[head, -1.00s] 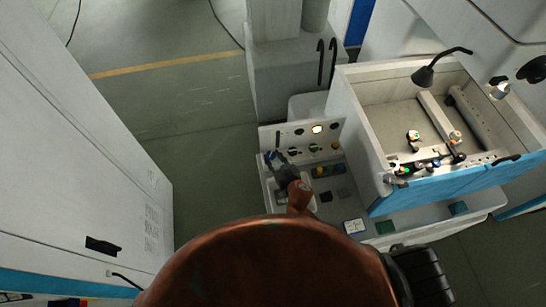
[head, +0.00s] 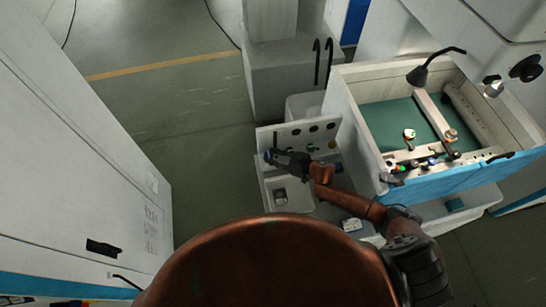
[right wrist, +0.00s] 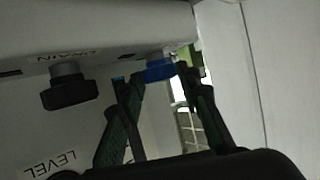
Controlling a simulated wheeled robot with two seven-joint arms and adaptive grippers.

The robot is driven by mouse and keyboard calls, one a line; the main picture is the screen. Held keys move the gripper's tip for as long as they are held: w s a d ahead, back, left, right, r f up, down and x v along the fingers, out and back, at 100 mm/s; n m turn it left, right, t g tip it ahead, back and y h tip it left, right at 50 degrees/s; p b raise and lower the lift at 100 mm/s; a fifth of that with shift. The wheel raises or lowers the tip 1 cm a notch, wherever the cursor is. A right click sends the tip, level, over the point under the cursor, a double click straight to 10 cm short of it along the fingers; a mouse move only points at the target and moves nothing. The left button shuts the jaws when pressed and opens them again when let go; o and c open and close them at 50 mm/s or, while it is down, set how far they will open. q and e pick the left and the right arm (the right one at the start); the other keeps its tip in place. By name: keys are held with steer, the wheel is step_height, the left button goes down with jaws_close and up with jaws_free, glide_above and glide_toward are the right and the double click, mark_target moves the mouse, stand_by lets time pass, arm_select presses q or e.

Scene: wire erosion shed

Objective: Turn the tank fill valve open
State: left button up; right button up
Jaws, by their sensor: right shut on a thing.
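The blue valve handle (head: 268,155) sits at the left end of the white control panel. I take it for the tank fill valve; its label is not readable. My right gripper (head: 274,157) reaches it from the right and is shut on it. In the right wrist view the blue handle (right wrist: 160,70) is between the ends of the dark fingers (right wrist: 165,90). A black knob (right wrist: 70,88) beside it sits near a DRAIN label. The tank (head: 395,108) at right has a dark green bottom. My left gripper is not in view.
A metal fitting (head: 281,195) is on the panel in front. A white cabinet (head: 80,160) stands at left. The floor (head: 190,130) between is clear.

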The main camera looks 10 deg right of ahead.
stand_by(0.3)
steer(key=o, duration=1.2)
steer(key=shift+c, duration=0.2)
steer(key=v, duration=1.2)
steer(key=shift+w, duration=0.1)
